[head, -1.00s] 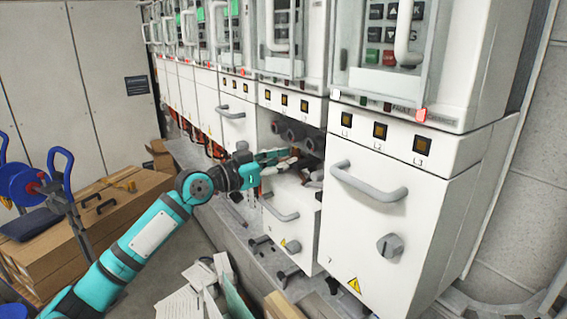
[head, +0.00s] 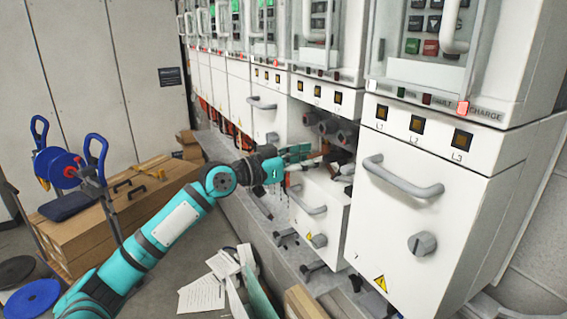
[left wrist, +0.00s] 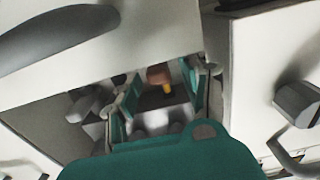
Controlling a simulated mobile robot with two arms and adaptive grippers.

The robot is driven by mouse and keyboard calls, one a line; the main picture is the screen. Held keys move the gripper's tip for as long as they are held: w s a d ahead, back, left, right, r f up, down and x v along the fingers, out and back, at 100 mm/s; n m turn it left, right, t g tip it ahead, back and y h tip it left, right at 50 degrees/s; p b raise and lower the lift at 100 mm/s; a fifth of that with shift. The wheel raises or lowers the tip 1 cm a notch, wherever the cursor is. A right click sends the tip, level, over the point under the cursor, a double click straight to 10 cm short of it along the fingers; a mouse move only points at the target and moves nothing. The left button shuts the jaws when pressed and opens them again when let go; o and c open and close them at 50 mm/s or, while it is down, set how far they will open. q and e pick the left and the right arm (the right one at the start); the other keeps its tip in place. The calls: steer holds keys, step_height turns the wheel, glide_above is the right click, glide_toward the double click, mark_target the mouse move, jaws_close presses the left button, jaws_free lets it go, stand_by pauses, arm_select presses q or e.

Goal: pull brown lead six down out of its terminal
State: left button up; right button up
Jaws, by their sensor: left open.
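My left gripper (head: 300,154) reaches into the gap above a low white door (head: 330,222) in the cabinet row. In the left wrist view its two teal-sided fingers (left wrist: 163,98) stand apart with nothing clamped between them. A short brown piece with a yellow end (left wrist: 158,76) shows beyond and between the fingers; it may be the brown lead, but I cannot read a number on it. In the head view grey round terminals (head: 328,126) sit in the dark gap just right of the gripper. The leads there are too small and shaded to tell apart. My right gripper is not in view.
A closed white cabinet (head: 440,215) with a grey handle (head: 402,178) and knob stands close right of the gap. Papers (head: 208,293) and boards lie on the floor below. A cart with a blue reel (head: 57,166) and brown boxes (head: 120,205) stand at left.

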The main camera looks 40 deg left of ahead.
arm_select(q)
steer(key=v, duration=1)
steer(key=shift+s+a, duration=0.15)
steer(key=shift+s, duration=0.2)
